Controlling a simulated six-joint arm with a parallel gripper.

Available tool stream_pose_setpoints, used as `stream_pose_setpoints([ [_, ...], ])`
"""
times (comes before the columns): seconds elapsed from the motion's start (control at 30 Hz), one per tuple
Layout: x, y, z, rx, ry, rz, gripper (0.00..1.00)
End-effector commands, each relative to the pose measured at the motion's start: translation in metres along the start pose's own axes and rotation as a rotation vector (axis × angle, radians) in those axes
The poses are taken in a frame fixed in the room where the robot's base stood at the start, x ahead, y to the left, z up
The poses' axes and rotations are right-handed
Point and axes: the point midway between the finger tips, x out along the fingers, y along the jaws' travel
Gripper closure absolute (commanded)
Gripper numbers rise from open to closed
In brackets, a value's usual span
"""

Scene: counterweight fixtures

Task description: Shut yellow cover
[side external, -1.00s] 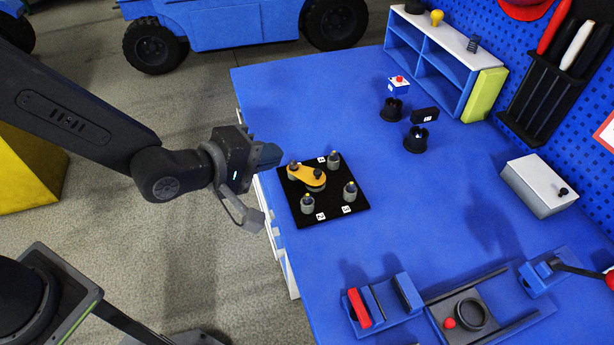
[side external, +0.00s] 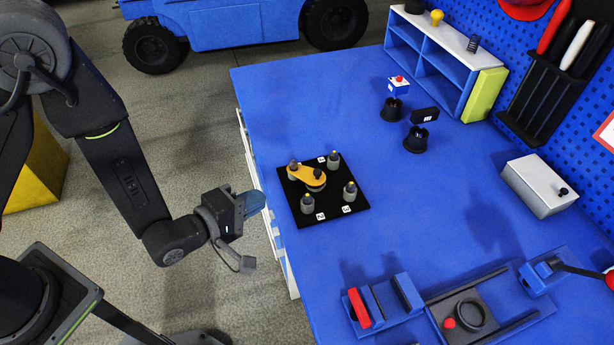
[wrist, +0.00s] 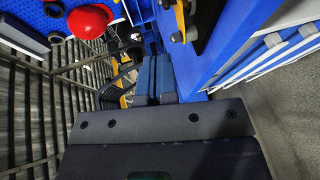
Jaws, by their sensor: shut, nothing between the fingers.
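A flat orange-yellow piece (side external: 306,173) lies across the tops of posts on a black square board (side external: 335,208), near the table's left edge. I take it for the cover, but cannot be sure. Other short grey posts (side external: 350,192) stand uncovered on the board. A yellow-green panel (side external: 483,95) also stands at the right end of the blue shelf. My gripper (side external: 257,201) is shut and empty, left of the board and apart from it, by the table edge. Its closed blue fingers also show in the wrist view (wrist: 152,80).
The blue table (side external: 420,220) is clear in its middle. A blue shelf (side external: 428,68) and black cups (side external: 416,139) stand at the back. A white-topped box (side external: 538,186) is at the right. Fixtures with a red block (side external: 359,308) and a round ring (side external: 471,315) line the front.

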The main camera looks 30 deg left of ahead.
Motion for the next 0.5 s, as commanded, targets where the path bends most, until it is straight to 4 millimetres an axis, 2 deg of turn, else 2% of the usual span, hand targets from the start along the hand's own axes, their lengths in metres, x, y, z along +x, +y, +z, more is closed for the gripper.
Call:
stream_pose_setpoints([
  [0.07,0.002,-0.008,0.0,0.0,0.0,-0.001,1.0],
  [0.27,0.016,-0.01,0.0,-0.001,0.001,0.003,1.0],
  [0.5,0.062,-0.009,0.0,0.001,0.0,0.004,1.0],
])
